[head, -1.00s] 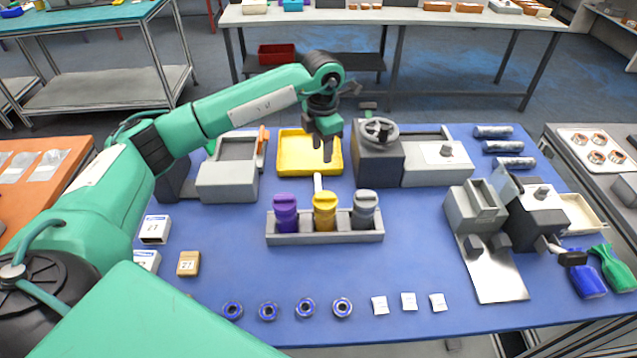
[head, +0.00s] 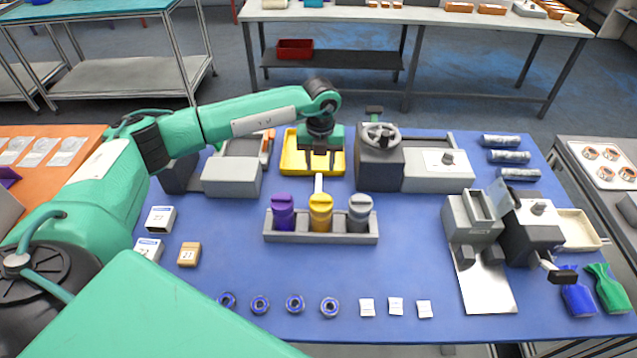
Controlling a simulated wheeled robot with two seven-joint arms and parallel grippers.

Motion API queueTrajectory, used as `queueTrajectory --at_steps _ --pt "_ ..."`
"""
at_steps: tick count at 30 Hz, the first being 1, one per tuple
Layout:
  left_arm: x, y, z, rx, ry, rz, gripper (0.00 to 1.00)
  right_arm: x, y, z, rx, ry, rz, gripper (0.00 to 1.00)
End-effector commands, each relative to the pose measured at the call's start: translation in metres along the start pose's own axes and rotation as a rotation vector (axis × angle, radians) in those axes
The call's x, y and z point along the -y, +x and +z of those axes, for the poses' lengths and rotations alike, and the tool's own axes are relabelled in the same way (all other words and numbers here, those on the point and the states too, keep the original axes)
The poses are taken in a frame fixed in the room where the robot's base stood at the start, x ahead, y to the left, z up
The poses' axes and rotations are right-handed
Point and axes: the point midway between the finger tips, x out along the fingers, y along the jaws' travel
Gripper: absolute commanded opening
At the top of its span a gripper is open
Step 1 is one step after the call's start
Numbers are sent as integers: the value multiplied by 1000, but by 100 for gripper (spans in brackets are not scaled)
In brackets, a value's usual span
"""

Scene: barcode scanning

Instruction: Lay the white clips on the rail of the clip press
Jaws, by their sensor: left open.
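Three small white pieces lie in a row near the front edge of the blue table: the left one (head: 367,308), the middle one (head: 396,306) and the right one (head: 424,309). They look like the white clips, but are too small to show detail. A grey machine with a handwheel (head: 380,160) stands at the back centre. Another grey machine with a lever and a bare metal plate (head: 485,285) stands at the right. I cannot tell which is the clip press, and no rail is clear.
A grey rack (head: 320,238) with purple, yellow and grey capped containers stands mid-table. Several blue rings (head: 295,304) lie left of the white pieces. Small boxes (head: 160,219) sit at the left.

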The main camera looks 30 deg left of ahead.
Motion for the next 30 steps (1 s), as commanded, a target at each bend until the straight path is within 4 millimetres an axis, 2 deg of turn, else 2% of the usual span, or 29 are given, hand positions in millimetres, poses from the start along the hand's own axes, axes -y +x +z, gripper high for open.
queueTrajectory --at_steps 4,10,13,21,30 --pt "1 22 -1 -2 2 0 42 4 -9 -1 0 1 -4 36" --pt "0 35 0 -1 2 0 42 8 -13 -2 -1 3 -8 36" --pt "-2 42 -1 -2 1 0 42 8 -22 -3 -1 3 -8 36" --pt "-5 78 -1 -2 2 0 42 5 -40 -4 -1 2 -6 36" --pt "-5 86 0 1 3 -2 42 1 -40 -4 0 0 -2 36"
